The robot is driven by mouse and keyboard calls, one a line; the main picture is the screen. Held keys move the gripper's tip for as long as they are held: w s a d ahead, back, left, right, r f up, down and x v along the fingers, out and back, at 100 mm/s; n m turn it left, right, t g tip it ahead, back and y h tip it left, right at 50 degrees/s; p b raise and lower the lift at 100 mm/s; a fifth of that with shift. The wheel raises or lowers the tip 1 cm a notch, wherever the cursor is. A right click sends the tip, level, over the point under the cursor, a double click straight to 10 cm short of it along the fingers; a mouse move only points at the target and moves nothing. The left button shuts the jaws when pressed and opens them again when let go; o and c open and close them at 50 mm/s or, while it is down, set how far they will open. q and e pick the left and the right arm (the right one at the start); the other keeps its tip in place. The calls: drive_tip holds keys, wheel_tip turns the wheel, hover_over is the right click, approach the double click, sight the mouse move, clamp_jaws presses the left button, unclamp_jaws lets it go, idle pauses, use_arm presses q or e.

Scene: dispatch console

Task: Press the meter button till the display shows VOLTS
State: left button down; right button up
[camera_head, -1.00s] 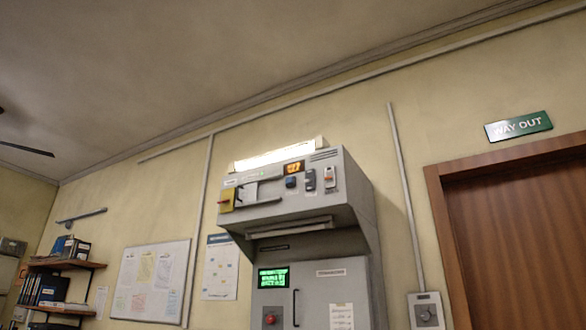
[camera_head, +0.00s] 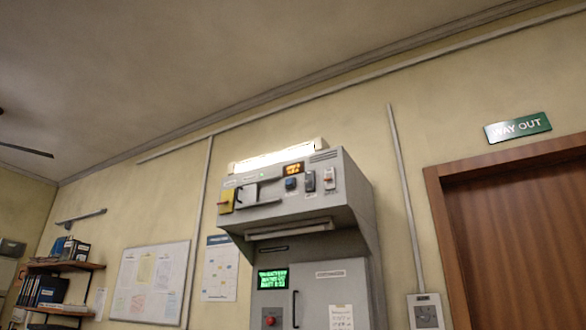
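The grey dispatch console (camera_head: 330,215) stands against the wall in the middle of the view. On its upper front panel is a small orange-lit display (camera_head: 294,169); its text is too small to read for certain. Just below the display is a blue button (camera_head: 291,184), with a switch (camera_head: 310,181) and another control (camera_head: 328,178) to its right. I cannot tell for certain that the blue one is the meter button. Neither of my grippers is in view.
The console also has a yellow part with a red handle (camera_head: 227,201), a green text screen (camera_head: 272,278) and a red button (camera_head: 269,320). A brown door (camera_head: 525,240) is at the right under a WAY OUT sign (camera_head: 518,127). Shelves (camera_head: 62,266) stand at the left.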

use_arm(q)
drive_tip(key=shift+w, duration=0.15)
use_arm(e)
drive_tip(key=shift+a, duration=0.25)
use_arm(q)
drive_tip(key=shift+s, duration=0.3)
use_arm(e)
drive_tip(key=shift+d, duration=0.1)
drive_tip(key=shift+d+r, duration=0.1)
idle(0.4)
